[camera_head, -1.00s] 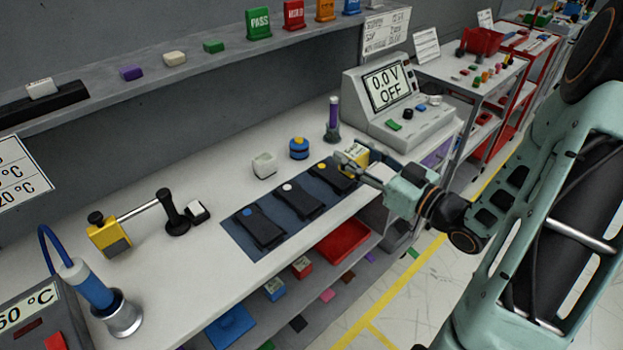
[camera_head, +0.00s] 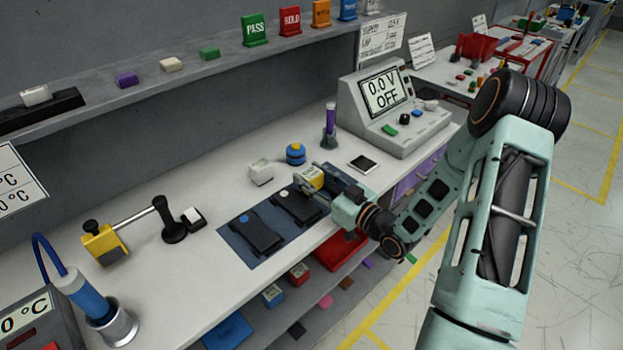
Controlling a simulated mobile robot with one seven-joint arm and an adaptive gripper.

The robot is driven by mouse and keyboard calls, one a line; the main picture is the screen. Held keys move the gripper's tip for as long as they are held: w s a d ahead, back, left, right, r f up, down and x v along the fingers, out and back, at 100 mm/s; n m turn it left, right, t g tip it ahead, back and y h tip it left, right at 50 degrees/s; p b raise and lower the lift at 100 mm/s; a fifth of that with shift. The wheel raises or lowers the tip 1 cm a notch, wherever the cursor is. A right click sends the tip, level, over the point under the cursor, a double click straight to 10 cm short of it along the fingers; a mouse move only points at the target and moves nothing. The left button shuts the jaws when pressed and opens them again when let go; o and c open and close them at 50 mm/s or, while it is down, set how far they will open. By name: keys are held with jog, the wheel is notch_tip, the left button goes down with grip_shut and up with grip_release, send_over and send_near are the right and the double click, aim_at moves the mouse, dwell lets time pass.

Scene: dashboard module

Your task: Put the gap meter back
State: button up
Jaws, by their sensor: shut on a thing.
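My gripper (camera_head: 327,178) is shut on a small yellow block-shaped device with a pale labelled face (camera_head: 313,178), which looks like the gap meter. The gripper holds it over the right part of the dark mat (camera_head: 237,245), near the black module with a white dot (camera_head: 296,205). I cannot tell how high it is above the module. The module at the mat's right end is mostly hidden by my gripper. A flat black square with a pale border (camera_head: 363,163) lies bare on the bench, right of and behind the gripper.
A black module with a blue dot (camera_head: 256,233) lies on the mat's left. Behind are a white block (camera_head: 261,173), a blue-yellow round part (camera_head: 296,154), a purple tube in a stand (camera_head: 330,125) and the voltage meter (camera_head: 395,105). A yellow tool on a rod (camera_head: 104,243) stands left.

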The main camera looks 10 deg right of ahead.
jog(key=shift+f, duration=0.35)
jog(key=shift+f, duration=0.1)
jog(key=shift+f+b, duration=0.15)
jog(key=shift+b, duration=0.15)
jog(key=o, duration=1.4)
jog(key=shift+r, duration=0.2)
